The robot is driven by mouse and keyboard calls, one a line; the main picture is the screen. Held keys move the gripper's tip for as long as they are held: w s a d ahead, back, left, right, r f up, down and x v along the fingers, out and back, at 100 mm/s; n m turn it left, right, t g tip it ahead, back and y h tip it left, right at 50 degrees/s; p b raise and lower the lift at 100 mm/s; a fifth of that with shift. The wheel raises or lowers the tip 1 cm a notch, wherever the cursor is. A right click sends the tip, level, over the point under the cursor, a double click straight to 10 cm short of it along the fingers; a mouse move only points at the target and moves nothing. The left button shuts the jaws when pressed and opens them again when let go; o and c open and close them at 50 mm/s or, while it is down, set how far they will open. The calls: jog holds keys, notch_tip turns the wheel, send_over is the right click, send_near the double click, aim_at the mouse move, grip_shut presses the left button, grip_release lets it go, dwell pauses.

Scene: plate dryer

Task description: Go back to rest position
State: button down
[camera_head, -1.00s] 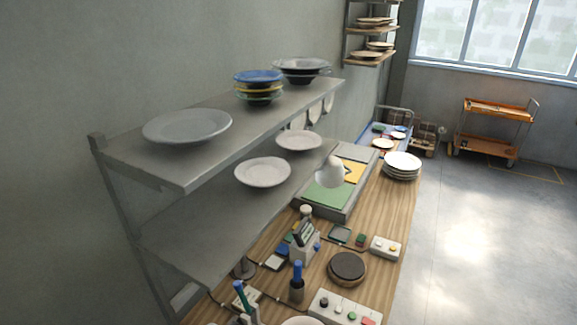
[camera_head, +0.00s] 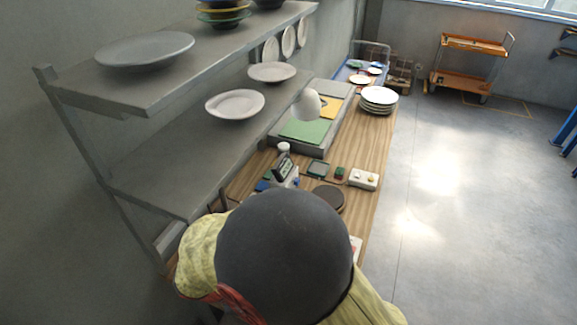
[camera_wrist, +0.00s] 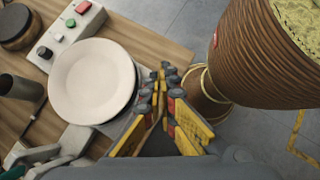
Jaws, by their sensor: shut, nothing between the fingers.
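My gripper (camera_wrist: 167,78) shows in the wrist view, with black and yellow fingers. Its tips are together with nothing between them. In the head view the gripper is hidden; a large dark rounded part with yellow-green covering, which looks like my own arm, fills the bottom middle and hides the near table.
A grey two-level shelf (camera_head: 165,165) with plates runs along the left wall. The wooden table (camera_head: 362,150) holds a plate stack (camera_head: 379,99), a green board (camera_head: 310,129) and a control box (camera_head: 363,179). An orange cart (camera_head: 462,79) stands far back. The floor at right is clear.

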jog(key=s+d+r+m+t+y+b, duration=0.2)
jog(key=d+r+m+y+b, duration=0.2)
jog(key=d+m, duration=0.6)
jog(key=s+d+r+m+t+y+b, duration=0.1)
jog(key=d+r+m+y+b, duration=0.3)
jog(key=d+r+m+b, duration=0.4)
jog(key=d+r+m+t, duration=0.1)
jog(key=d+m, duration=0.1)
jog(key=d, duration=0.1)
jog(key=shift+s+d+b, duration=0.2)
jog(key=shift+s+b, duration=0.15)
